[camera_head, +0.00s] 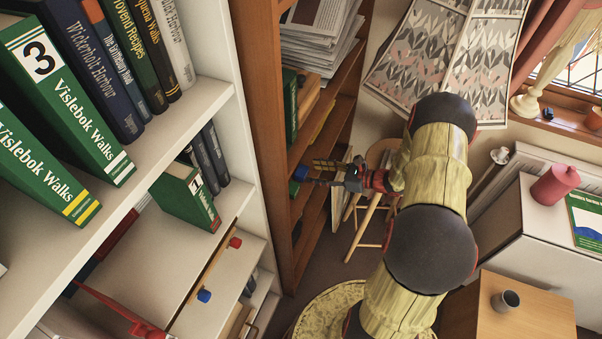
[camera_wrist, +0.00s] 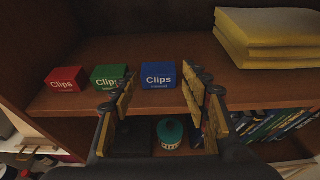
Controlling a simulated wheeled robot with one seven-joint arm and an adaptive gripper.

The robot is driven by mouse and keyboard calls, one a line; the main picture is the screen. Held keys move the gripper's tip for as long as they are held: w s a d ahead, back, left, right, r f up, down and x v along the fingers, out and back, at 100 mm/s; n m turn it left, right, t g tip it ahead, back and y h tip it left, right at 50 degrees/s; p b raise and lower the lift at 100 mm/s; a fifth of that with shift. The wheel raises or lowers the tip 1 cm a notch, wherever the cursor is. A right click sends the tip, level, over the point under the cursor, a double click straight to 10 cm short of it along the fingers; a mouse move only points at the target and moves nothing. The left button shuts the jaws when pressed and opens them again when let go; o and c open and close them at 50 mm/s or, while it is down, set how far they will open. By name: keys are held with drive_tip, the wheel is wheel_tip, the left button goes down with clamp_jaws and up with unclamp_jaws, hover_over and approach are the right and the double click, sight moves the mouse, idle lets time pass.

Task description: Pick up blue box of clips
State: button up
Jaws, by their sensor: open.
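The blue box of clips (camera_wrist: 158,75) sits on a brown wooden shelf (camera_wrist: 75,103), near the shelf's front edge. It shows between the two fingers of my gripper (camera_wrist: 158,97) in the wrist view, ahead of them. The gripper is open and empty, and no finger appears to touch the box. In the head view my gripper (camera_head: 308,172) reaches into the brown bookcase (camera_head: 266,100), with a small blue patch near its fingertips that I cannot clearly make out.
A green clips box (camera_wrist: 108,77) stands left of the blue one, close to my left finger. A red clips box (camera_wrist: 66,80) is farther left. Yellow stacked books (camera_wrist: 265,38) lie to the right. A teal round container (camera_wrist: 171,132) and several books (camera_wrist: 275,124) are below.

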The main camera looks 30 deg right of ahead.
sight(303, 171)
drive_tip(key=b+x, duration=0.1)
drive_tip(key=x, duration=0.2)
drive_tip(key=shift+w+a+f, duration=0.15)
drive_tip(key=shift+a+f, duration=0.1)
drive_tip(key=shift+a, duration=0.1)
drive_tip(key=shift+w+a, duration=0.25)
drive_tip(key=shift+w, duration=0.15)
drive_tip(key=shift+c, duration=0.3)
drive_tip(key=c, duration=0.7)
drive_tip(key=shift+c, duration=0.2)
